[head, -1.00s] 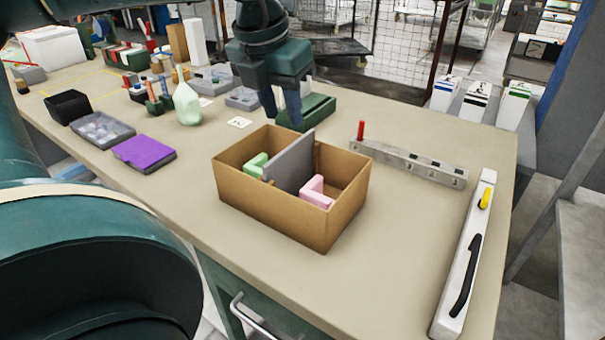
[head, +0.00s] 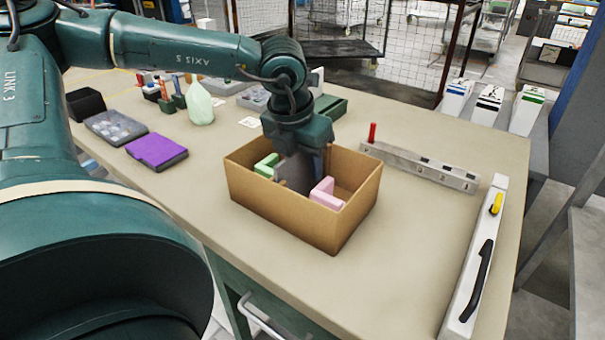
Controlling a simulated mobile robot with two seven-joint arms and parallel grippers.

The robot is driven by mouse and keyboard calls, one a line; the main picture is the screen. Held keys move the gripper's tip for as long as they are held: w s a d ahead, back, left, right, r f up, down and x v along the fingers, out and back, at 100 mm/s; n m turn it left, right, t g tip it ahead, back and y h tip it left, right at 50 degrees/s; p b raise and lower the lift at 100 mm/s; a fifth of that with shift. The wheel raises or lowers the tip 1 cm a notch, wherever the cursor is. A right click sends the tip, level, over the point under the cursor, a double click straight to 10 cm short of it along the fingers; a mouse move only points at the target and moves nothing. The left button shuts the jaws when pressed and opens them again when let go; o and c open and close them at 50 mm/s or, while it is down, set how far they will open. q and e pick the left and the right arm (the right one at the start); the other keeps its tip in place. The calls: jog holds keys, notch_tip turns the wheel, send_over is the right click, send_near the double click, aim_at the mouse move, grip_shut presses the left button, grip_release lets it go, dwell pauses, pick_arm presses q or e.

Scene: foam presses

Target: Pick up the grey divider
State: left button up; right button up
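The grey divider (head: 290,174) stands in the open brown cardboard box (head: 285,215) on the bench, between a green foam piece (head: 267,165) on the left and a pink foam piece (head: 327,194) on the right. My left gripper (head: 303,160) points down into the box at the divider's upper edge. Its body hides the upper part of the divider, and its fingers are hard to make out against the grey, so I cannot tell whether they are closed on it. My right gripper is not in view.
A grey bar with a red peg (head: 420,167) and a white bar with a black handle (head: 473,262) lie right of the box. A purple-topped case (head: 156,150), a parts tray (head: 115,128) and a pale green bottle (head: 200,105) stand left. The bench front is clear.

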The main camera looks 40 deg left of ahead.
pick_arm(q)
jog(key=shift+c, duration=0.4)
grip_shut()
jog(key=shift+r, duration=0.15)
